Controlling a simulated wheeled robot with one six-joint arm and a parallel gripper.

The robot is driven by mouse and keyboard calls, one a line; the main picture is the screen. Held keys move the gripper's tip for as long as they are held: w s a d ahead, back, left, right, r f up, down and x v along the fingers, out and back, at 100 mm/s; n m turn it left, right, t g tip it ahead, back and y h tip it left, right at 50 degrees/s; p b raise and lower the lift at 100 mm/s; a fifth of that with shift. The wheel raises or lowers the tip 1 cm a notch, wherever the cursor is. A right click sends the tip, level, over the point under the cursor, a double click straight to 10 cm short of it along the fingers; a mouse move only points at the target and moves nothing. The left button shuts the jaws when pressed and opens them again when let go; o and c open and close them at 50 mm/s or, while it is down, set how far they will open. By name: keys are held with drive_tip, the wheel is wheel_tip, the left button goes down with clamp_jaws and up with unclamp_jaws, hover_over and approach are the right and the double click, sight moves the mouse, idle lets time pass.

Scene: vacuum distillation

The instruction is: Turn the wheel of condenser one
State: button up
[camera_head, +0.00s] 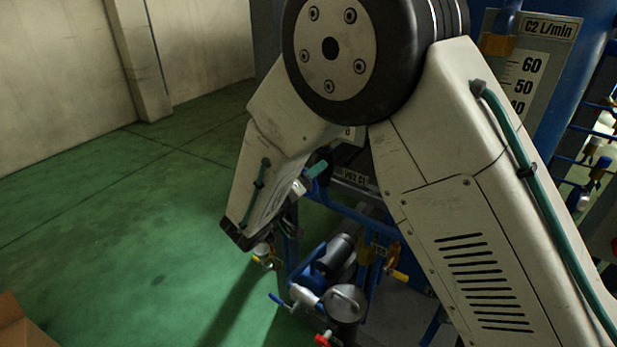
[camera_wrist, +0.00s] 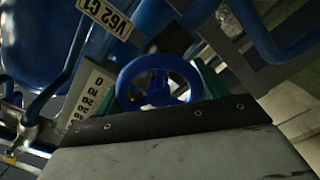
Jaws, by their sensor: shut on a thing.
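The blue handwheel (camera_wrist: 146,72) shows in the middle of the wrist view. Its lower rim is hidden behind a dark bolted edge of my arm. Teal fingers of my gripper (camera_wrist: 166,78) stand at the left and right of the wheel, and they are shut on it. A plate reading V62 C1 (camera_wrist: 106,16) is at the upper left of the wheel. My arm hides most of the wheel there.
A numbered scale (camera_wrist: 91,98) and blue pipes stand close left of the wheel in the wrist view. In the head view, a C2 gauge (camera_head: 528,75) is at the upper right. A motor and pump (camera_head: 340,299) sit low.

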drive_tip(key=n, duration=0.6)
drive_tip(key=shift+a+f, duration=0.1)
drive_tip(key=n, duration=0.6)
drive_tip(key=shift+f+n, duration=0.1)
drive_tip(key=shift+n, duration=0.3)
drive_tip(key=n, duration=1.2)
drive_tip(key=shift+s, duration=0.1)
drive_tip(key=shift+n, duration=0.4)
drive_tip(key=o, duration=1)
drive_tip(key=v, duration=0.7)
drive_tip(key=shift+s+a, duration=0.15)
drive_tip(key=shift+s, duration=0.2)
